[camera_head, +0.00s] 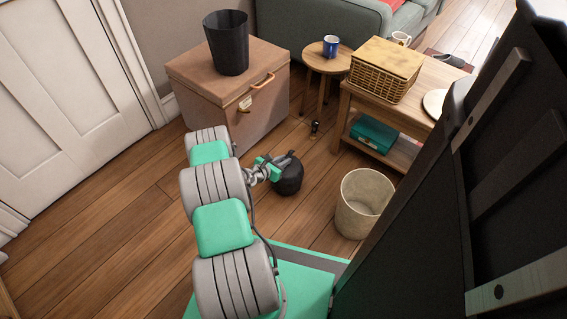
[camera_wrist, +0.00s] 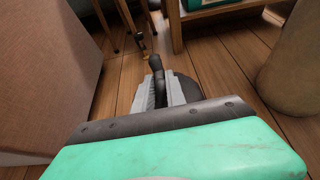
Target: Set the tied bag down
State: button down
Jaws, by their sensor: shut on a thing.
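The tied bag (camera_head: 289,181) is dark and rounded with a narrow tied neck. In the head view it hangs under my gripper (camera_head: 284,161), low over the wooden floor; I cannot tell whether its bottom touches the boards. My gripper is shut on the bag's neck. In the wrist view the grey fingers (camera_wrist: 158,90) close around the dark neck (camera_wrist: 155,64), and part of the bag's body (camera_wrist: 186,88) shows to their right. The rest of the bag is hidden behind the gripper housing.
A beige bin (camera_head: 352,222) stands close on the right. A brown chest (camera_head: 222,100) with a black bin (camera_head: 227,50) on it stands behind to the left. A small dark object (camera_head: 314,129) is on the floor behind. Floor at left is clear.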

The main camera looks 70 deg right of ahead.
jog(key=c, duration=1.4)
grip_release()
jog(key=shift+f, duration=0.1)
jog(key=shift+o, duration=0.2)
